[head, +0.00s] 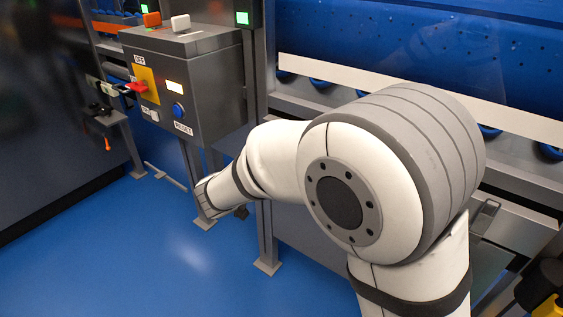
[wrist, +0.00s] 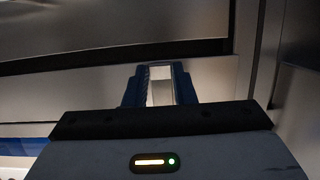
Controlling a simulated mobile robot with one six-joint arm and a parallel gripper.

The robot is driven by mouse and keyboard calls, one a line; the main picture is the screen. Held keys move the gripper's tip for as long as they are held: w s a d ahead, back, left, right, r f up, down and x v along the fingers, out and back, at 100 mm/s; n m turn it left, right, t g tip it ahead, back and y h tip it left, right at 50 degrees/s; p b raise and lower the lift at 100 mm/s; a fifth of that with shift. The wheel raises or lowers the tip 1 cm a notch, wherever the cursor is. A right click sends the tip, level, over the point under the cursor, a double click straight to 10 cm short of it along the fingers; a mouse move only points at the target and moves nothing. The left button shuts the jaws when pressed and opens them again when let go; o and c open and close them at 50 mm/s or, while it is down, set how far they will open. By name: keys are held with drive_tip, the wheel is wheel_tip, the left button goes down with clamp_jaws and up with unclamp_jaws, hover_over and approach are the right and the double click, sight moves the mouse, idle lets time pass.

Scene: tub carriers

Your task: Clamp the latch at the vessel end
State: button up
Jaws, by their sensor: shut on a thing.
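In the wrist view my gripper (wrist: 161,72) has its two blue-padded fingers closed on a pale metal piece (wrist: 160,92), which looks like the latch's handle. The piece stands between the fingers, in front of a grey metal face. Most of the latch is hidden behind the fingers and the gripper body, so I cannot tell whether it is clamped. In the head view my gripper and the latch at the vessel end cannot be made out; my white arm covers much of the right half.
A grey control box (head: 213,95) with a red switch (head: 136,87) on a yellow plate and a blue button (head: 178,111) stands at the left. A blue perforated tub (head: 430,50) runs behind a pale rail (head: 400,88). The blue floor (head: 150,255) is clear at lower left.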

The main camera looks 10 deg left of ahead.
drive_tip(key=o, duration=1)
drive_tip(key=shift+f, duration=0.1)
drive_tip(key=p+v, duration=0.2)
drive_tip(key=v, duration=0.5)
drive_tip(key=shift+s+a, duration=0.25)
drive_tip(key=shift+s, duration=0.1)
